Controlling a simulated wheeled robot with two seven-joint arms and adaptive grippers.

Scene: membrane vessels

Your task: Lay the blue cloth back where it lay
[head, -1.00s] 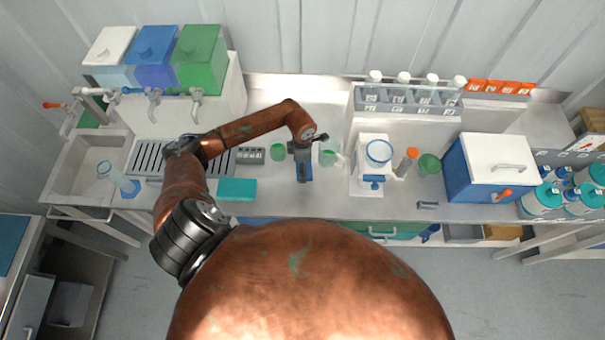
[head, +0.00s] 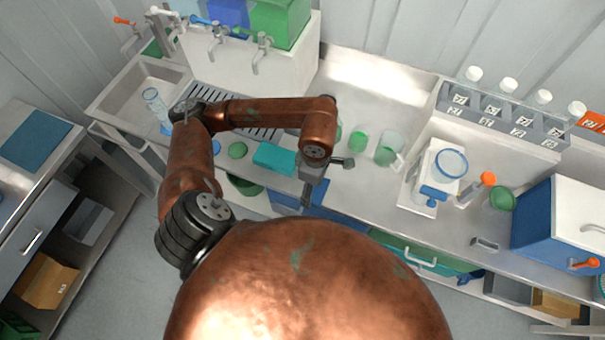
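A flat blue sheet (head: 36,139) lies on the side bench at the far left. A folded-looking teal-blue rectangle (head: 275,158) lies near the counter's front edge. I cannot tell for certain which of these, if either, is the blue cloth. My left gripper (head: 307,194) points down at the counter's front edge, just right of the teal rectangle and apart from it. Its fingers are small and dark against a blue front below, so whether they hold anything is unclear. My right gripper is not in view.
Green cups (head: 358,141) and a clear beaker (head: 389,149) stand behind and right of my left gripper. A white stand (head: 432,178), a blue box (head: 562,222) and a bottle rack (head: 505,118) are further right. A sink (head: 140,95) is at the left.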

